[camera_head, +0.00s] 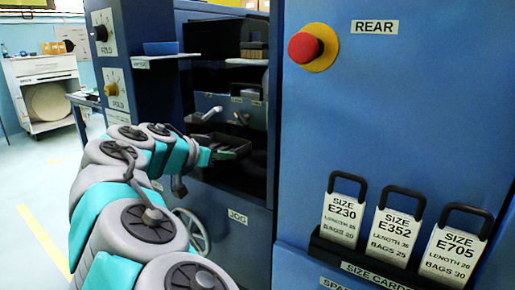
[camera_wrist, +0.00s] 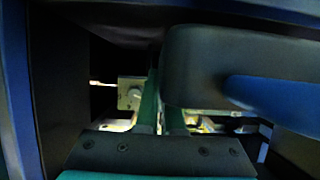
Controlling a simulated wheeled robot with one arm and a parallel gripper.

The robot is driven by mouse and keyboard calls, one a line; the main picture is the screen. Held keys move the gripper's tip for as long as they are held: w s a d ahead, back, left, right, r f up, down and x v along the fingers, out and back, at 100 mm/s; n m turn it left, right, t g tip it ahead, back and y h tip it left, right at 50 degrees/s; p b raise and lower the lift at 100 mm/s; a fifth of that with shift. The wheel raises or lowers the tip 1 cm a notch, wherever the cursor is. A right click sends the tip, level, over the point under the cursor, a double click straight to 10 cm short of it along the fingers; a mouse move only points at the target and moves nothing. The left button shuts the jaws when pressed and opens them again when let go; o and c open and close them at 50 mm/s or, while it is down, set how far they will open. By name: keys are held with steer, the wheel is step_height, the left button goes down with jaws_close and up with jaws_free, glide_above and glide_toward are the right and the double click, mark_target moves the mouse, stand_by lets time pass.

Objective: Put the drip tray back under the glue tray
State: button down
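My arm reaches from the lower left into the dark bay of the blue machine in the head view. My gripper (camera_head: 212,153) is at the bay's lower part, small and dark there. A shallow dark tray-like piece (camera_head: 232,146) is right at the gripper's end; I cannot tell whether it is the drip tray or whether it is held. In the wrist view my gripper (camera_wrist: 160,105) shows two dark green fingers close together, their tips lost in shadow. A large dark rounded piece (camera_wrist: 200,60) blocks the view right of them. I cannot make out the glue tray with certainty.
A grey lever (camera_head: 209,114) and a black handle (camera_head: 246,90) are in the bay above my gripper. A blue bin (camera_head: 161,48) sits on a ledge. A red button (camera_head: 304,48) and size cards (camera_head: 395,235) are on the right panel. Floor at left is clear.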

steer(key=w+d, duration=0.2)
steer(key=w, duration=0.2)
steer(key=w+d+p, duration=0.1)
steer(key=w+d, duration=0.2)
steer(key=w, duration=0.1)
steer(key=w+d, duration=0.3)
steer(key=w, duration=0.2)
steer(key=shift+d+p, duration=0.25)
steer(key=shift+p, duration=0.15)
steer(key=shift+f, duration=1.7)
steer(key=shift+f, duration=0.2)
steer(key=c, duration=1)
jaws_free()
steer(key=shift+r, duration=0.1)
steer(key=shift+c, duration=0.2)
steer(key=shift+r, duration=0.1)
steer(key=b+v, duration=0.1)
steer(key=v, duration=1.1)
